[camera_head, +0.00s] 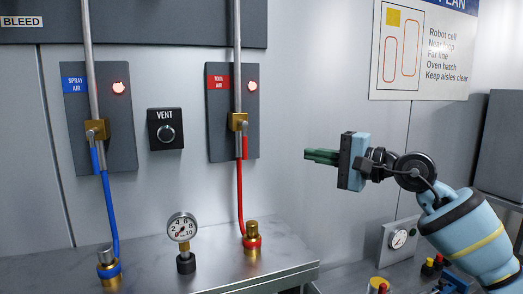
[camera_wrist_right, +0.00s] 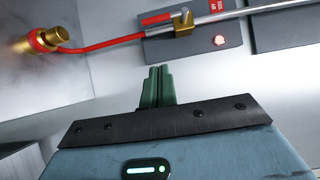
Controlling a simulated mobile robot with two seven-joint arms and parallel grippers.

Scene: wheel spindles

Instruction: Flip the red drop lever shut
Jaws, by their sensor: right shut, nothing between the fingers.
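The red drop lever (camera_head: 245,147) hangs down from a brass valve (camera_head: 238,122) on the grey panel labelled for tool air. It lies alongside the pipe. In the right wrist view the red lever (camera_wrist_right: 157,18) points left from the brass valve (camera_wrist_right: 183,24), parallel to the pipe. My right gripper (camera_head: 307,155) is shut and empty, to the right of the lever and apart from it. Its green fingertips (camera_wrist_right: 160,69) point toward the wall in the wrist view. My left gripper is not in view.
A blue lever (camera_head: 94,160) hangs on the spray air panel at the left. Between the panels is a VENT button (camera_head: 165,129). A red hose (camera_head: 240,197) runs down to a brass fitting (camera_head: 252,231) on the metal counter (camera_head: 214,262). A gauge (camera_head: 182,227) stands there too.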

